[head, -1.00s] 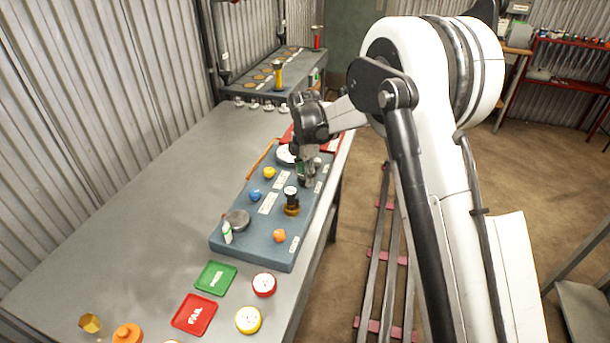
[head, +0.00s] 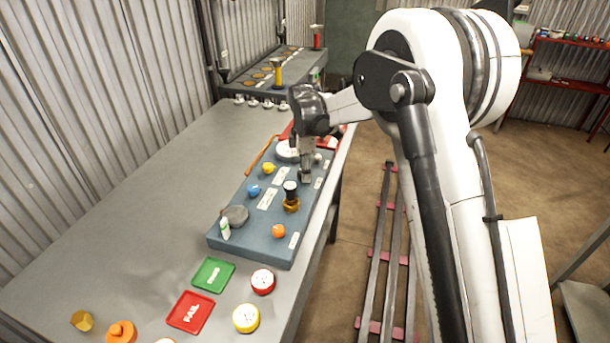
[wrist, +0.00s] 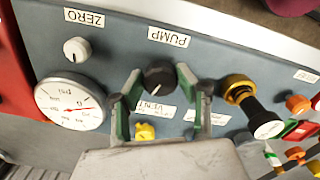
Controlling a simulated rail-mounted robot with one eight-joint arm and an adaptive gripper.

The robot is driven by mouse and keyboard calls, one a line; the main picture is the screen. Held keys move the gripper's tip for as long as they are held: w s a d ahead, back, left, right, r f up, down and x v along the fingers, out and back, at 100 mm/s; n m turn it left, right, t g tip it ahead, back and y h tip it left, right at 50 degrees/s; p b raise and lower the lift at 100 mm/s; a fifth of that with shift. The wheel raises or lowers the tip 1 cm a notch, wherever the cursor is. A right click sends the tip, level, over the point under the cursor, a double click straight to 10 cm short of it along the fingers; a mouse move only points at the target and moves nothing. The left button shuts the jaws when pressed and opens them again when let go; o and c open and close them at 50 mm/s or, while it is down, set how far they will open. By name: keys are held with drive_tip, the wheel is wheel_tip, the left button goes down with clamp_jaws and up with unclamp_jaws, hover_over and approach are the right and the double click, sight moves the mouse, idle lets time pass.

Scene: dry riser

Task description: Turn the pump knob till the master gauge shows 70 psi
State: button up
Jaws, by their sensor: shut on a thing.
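The dark round pump knob (wrist: 158,75), with a white pointer line, sits below the PUMP label on the blue-grey panel (wrist: 215,55). My gripper (wrist: 155,88) is shut on this knob, its green-padded fingers on either side. In the head view my gripper (head: 306,176) points down at the panel and hides the knob. The white master gauge (wrist: 70,103), marked psi, is left of my gripper in the wrist view. Its red needle points right, but the reading is too small to tell. The gauge also shows in the head view (head: 287,150), partly behind my gripper.
A white ZERO knob (wrist: 76,49) and a yellow VENT knob (wrist: 145,132) are near my gripper. A brass fitting with a black post (head: 291,197) stands on the panel. PASS (head: 213,273) and FAIL (head: 191,312) trays lie in front. The bench's left side is clear.

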drive_tip(key=m+b, duration=0.3)
drive_tip(key=m, duration=0.3)
drive_tip(key=shift+f+m, duration=0.1)
drive_tip(key=shift+m, duration=0.2)
drive_tip(key=m+b, duration=0.1)
drive_tip(key=m, duration=0.5)
drive_tip(key=shift+s+b, duration=0.1)
drive_tip(key=shift+b, duration=0.25)
drive_tip(key=m+b, duration=0.1)
drive_tip(key=m, duration=0.5)
drive_tip(key=shift+a+m, duration=0.15)
drive_tip(key=shift+m, duration=0.15)
drive_tip(key=m+b, duration=0.1)
drive_tip(key=m, duration=0.5)
drive_tip(key=o, duration=1.1)
drive_tip(key=shift+o, duration=0.2)
drive_tip(key=shift+r, duration=0.25)
wheel_tip(320, 180, up, 12)
drive_tip(key=shift+f, duration=0.15)
